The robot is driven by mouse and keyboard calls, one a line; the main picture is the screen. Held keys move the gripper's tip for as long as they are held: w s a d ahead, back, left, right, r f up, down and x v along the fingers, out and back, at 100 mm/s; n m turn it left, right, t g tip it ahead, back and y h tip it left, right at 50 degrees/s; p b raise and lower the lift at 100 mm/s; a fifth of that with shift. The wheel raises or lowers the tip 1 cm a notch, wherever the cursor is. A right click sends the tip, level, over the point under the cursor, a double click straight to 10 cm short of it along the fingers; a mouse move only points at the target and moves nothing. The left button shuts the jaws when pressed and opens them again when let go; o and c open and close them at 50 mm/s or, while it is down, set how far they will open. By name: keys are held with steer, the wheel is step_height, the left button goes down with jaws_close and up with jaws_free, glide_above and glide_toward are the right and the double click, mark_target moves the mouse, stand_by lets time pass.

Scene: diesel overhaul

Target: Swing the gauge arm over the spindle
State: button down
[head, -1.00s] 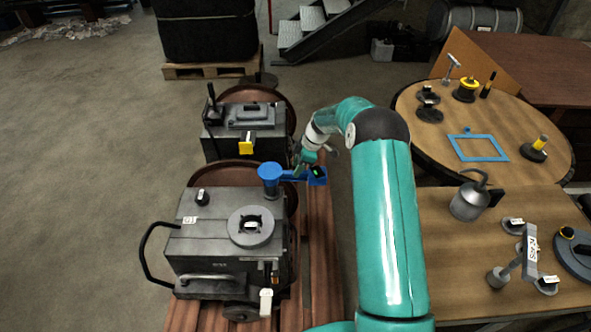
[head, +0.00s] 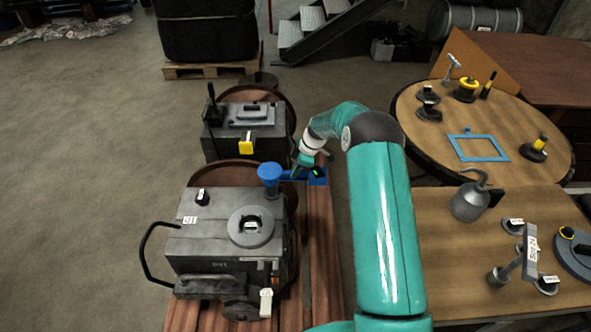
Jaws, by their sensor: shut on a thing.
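The blue gauge arm (head: 294,177) reaches to the right from a round blue post head (head: 269,172) at the far right corner of the grey engine block. Its outer end carries a small dark gauge with a green face (head: 318,173). My gripper (head: 300,170) is shut on the gauge arm between the post and the gauge; its fingertips are small and partly hidden. The spindle appears to be the piece in the middle of the round grey flange (head: 250,240) on top of the block. The gauge end is off to the right of that flange.
A second grey machine (head: 245,130) with a yellow block stands behind. A black curved handle (head: 147,255) sticks out at the block's left. At right are a wooden table (head: 440,230) with an oil can (head: 469,202) and a round table (head: 420,150) with parts.

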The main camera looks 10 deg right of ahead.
steer(key=shift+s, duration=0.1)
steer(key=s+a+m+t+h, duration=0.1)
steer(key=s+a+m+h, duration=0.1)
steer(key=a+m, duration=0.5)
steer(key=s+a+m+t+h, duration=0.2)
steer(key=a+m+h, duration=0.3)
steer(key=m, duration=1)
steer(key=shift+s+a+m, duration=0.3)
steer(key=shift+s+a, duration=0.45)
steer(key=shift+a, duration=0.3)
steer(key=c, duration=1.3)
jaws_free()
steer(key=shift+w, duration=0.1)
